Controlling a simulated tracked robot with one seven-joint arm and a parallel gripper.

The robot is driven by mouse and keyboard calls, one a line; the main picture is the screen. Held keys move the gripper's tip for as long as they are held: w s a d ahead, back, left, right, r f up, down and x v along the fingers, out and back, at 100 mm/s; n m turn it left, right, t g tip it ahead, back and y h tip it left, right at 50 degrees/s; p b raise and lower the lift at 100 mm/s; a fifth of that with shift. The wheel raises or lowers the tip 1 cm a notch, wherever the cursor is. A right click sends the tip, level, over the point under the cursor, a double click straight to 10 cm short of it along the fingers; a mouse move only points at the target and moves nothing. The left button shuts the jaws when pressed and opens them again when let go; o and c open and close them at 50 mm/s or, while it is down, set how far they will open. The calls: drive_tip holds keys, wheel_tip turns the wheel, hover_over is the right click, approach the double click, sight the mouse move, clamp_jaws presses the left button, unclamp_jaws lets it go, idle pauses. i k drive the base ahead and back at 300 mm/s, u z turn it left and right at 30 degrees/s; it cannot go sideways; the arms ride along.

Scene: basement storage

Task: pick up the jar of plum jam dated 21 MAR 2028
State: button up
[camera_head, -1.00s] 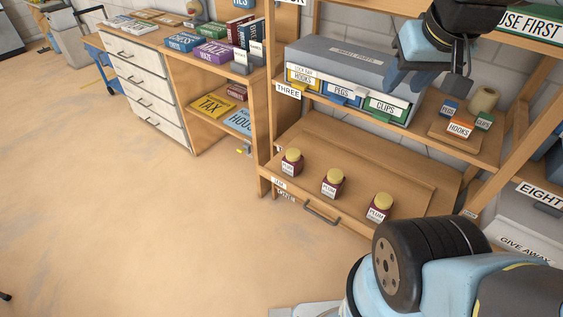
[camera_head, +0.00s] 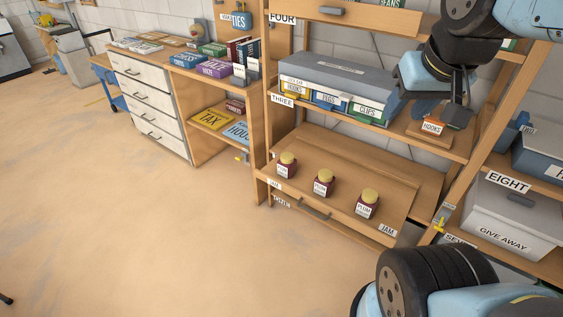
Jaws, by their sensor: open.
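Three dark purple jars with yellow lids and white labels stand in a row on the low wooden jam shelf: a left jar (camera_head: 286,170), a middle jar (camera_head: 323,189) and a right jar (camera_head: 367,209). PLUM is readable on the right label. The dates are too small to read, so I cannot tell which jar is dated 21 MAR 2028. My gripper (camera_head: 442,112) is open and empty at the upper right. In the picture it is above and right of the jars, over the right end of the shelf marked THREE, touching none of the jars.
A GIVE AWAY box (camera_head: 505,225) stands at right. The floor (camera_head: 150,240) in front is clear.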

sight(287, 164)
drive_tip(key=z, duration=0.1)
drive_tip(key=i, duration=0.9)
drive_tip(key=u, duration=0.05)
